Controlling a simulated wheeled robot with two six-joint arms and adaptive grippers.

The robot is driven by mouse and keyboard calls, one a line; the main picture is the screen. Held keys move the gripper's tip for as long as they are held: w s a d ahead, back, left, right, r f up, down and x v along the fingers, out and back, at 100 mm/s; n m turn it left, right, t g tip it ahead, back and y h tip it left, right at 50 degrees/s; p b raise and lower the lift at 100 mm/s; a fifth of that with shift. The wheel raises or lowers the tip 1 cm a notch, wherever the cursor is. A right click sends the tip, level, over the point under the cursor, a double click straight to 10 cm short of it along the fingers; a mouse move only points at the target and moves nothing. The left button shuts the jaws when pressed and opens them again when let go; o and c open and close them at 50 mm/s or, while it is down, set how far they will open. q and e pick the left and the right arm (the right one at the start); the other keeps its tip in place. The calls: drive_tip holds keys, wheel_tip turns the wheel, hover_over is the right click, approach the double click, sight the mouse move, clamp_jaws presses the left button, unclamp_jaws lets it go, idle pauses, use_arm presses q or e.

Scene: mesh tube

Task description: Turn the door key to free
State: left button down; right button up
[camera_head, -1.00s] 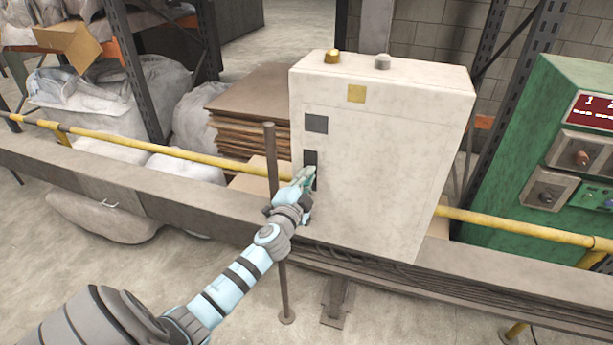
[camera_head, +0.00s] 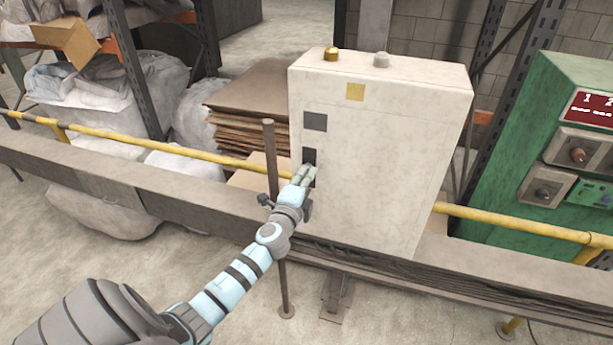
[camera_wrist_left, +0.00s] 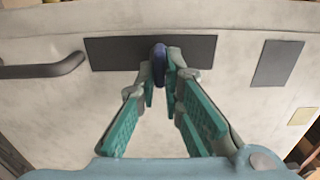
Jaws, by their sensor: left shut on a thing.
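The key (camera_wrist_left: 159,65) shows in the left wrist view as a dark blue, narrow rounded head standing out from a dark plate (camera_wrist_left: 112,52) on the pale cabinet. My left gripper (camera_wrist_left: 160,82) is shut on it, one fingertip on each side. In the head view my left gripper (camera_head: 303,176) reaches the dark plate on the cabinet's left part and hides the key there. The cabinet (camera_head: 385,150) is a white upright box. My right gripper is not in view.
A dark bar handle (camera_wrist_left: 40,68) is beside the plate in the wrist view. A thin upright post (camera_head: 271,160) stands just left of my gripper. A yellow rail (camera_head: 150,146) runs behind the beam. A green control cabinet (camera_head: 530,130) stands at right.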

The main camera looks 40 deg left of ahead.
use_arm(q)
drive_tip(key=c, duration=1.7)
unclamp_jaws()
drive_tip(key=v, duration=1.2)
drive_tip(key=shift+w, duration=0.1)
